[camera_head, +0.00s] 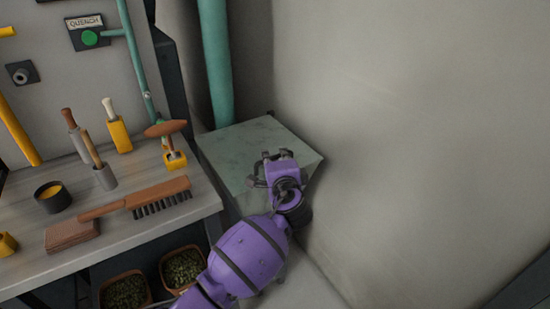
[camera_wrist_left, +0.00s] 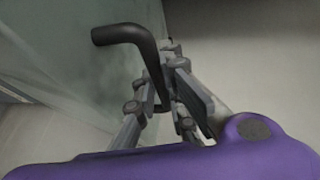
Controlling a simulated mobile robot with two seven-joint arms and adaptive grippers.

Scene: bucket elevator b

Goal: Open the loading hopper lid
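The loading hopper is a grey-green box in the head view, and its flat lid (camera_head: 240,148) lies closed on top. My left gripper (camera_head: 262,170) is over the lid's front right part, with the purple arm reaching in from below. In the left wrist view a bent black handle (camera_wrist_left: 128,34) stands out from the pale green surface (camera_wrist_left: 60,50). The handle's lower end runs down between the fingers of my left gripper (camera_wrist_left: 168,98). The fingers look apart, with no clear grip on the handle. In the head view the gripper hides the handle. My right gripper is out of view.
A workbench (camera_head: 120,205) with a brush (camera_head: 160,195), a black cup (camera_head: 52,196) and several hand tools stands left of the hopper. A green pipe (camera_head: 215,65) rises behind the lid. A bare wall (camera_head: 420,130) bounds the right side closely. Bins (camera_head: 184,268) sit below the bench.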

